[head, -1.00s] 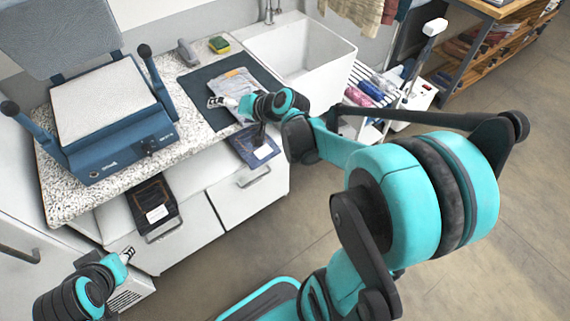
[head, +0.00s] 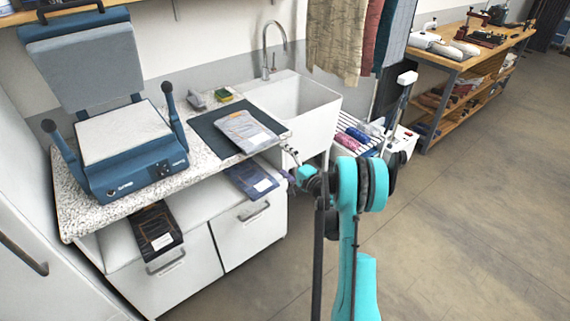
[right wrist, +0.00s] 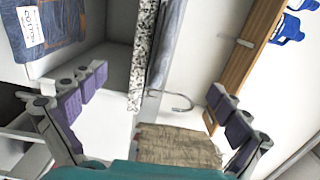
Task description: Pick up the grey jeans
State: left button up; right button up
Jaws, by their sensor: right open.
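The grey jeans (head: 246,131) lie folded flat on a dark mat (head: 208,131) on the speckled counter, left of the sink. My right gripper (head: 291,156) is open and empty, just beyond the counter's front right corner, to the right of the jeans and apart from them in the head view. Its two spread fingers (right wrist: 158,84) show in the right wrist view with nothing between them. My left gripper is out of view.
Dark blue folded jeans (head: 252,180) with a white label lie on the shelf below the counter, beside black ones (head: 155,228). A heat press (head: 130,150) stands at the counter's left. The sink (head: 300,108) is behind my right gripper. Floor at right is clear.

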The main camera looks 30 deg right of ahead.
aim_at(262, 143)
jog(key=w, duration=0.2)
jog(key=w+p, duration=0.1)
jog(key=w, duration=0.1)
jog(key=w+a, duration=0.1)
jog(key=w, duration=0.1)
jog(key=shift+w+r, duration=0.1)
jog(key=shift+w, duration=0.05)
jog(key=w, duration=0.4)
jog(key=shift+w+a, duration=0.15)
jog(key=shift+a, duration=0.05)
jog(key=shift+w+b, duration=0.4)
jog(key=shift+w, duration=0.5)
jog(key=shift+a, duration=0.1)
jog(key=shift+c, duration=0.3)
jog(key=c, duration=1.8)
jog(key=shift+o, duration=0.5)
jog(key=shift+r, duration=0.1)
